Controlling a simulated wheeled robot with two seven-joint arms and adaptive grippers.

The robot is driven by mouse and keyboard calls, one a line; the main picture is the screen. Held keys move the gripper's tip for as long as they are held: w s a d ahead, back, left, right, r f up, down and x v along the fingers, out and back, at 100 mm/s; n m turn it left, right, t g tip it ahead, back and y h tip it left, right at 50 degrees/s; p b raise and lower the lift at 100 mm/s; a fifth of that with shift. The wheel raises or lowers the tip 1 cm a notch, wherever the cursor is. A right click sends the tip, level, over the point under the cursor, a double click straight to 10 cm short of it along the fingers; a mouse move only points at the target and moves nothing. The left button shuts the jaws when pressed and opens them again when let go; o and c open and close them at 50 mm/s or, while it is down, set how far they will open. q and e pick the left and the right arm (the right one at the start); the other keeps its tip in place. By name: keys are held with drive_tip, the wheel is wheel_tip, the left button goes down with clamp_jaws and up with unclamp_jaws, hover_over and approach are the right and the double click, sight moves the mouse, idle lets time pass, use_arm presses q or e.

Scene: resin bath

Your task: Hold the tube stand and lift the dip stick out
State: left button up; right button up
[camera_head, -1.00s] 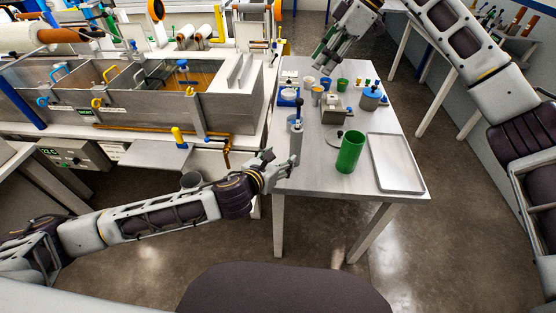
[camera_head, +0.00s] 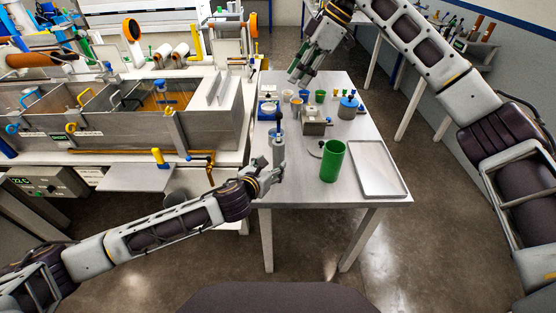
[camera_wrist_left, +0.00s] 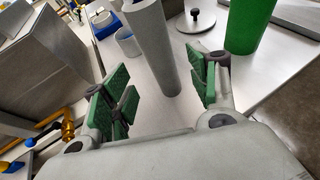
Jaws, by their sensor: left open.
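The tube stand (camera_head: 279,156) is a slim grey upright cylinder near the left edge of the table. The dip stick (camera_head: 278,125) stands in its top, with a blue part and a thin upper end showing; its lower part is hidden inside. My left gripper (camera_head: 272,174) is open at the tube's near left side. In the left wrist view the grey tube (camera_wrist_left: 152,45) rises just beyond and between the open green-padded fingers (camera_wrist_left: 160,88), with no clear contact. My right gripper (camera_head: 300,78) hangs above the table's far end, fingers apart and empty, away from the stick.
A green cylinder (camera_head: 332,161) and a flat grey tray (camera_head: 377,168) stand right of the tube. A grey block (camera_head: 316,122), a blue-lidded pot (camera_head: 348,107) and small cups lie behind. The steel bath (camera_head: 130,125) is at left.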

sight(276, 161)
use_arm(q)
drive_tip(key=shift+x, duration=3.8)
drive_tip(key=shift+d, duration=0.1)
drive_tip(key=shift+c, duration=0.4)
